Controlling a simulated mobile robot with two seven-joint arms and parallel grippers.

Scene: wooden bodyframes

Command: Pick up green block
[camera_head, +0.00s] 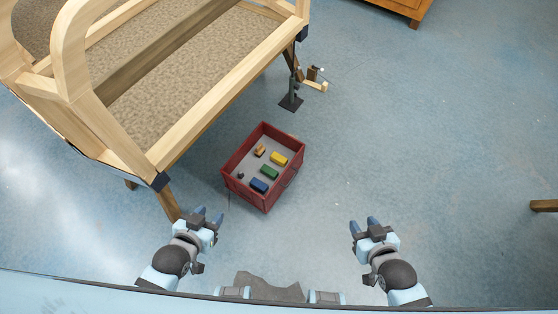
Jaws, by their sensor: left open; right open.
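The green block (270,172) lies inside a red open crate (234,191) on the floor, between a yellow block (279,159) and a blue block (259,185). My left gripper (208,216) is open and empty, below and left of the crate in the picture, apart from it. My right gripper (366,224) is open and empty, to the right of and below the crate. Neither gripper touches a block.
An orange-brown block (260,151) and a small dark item (241,176) are also in the crate. A wooden frame (185,128) on legs stands left of the crate. A black stand (291,102) is behind it. The blue floor (430,150) to the right is clear.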

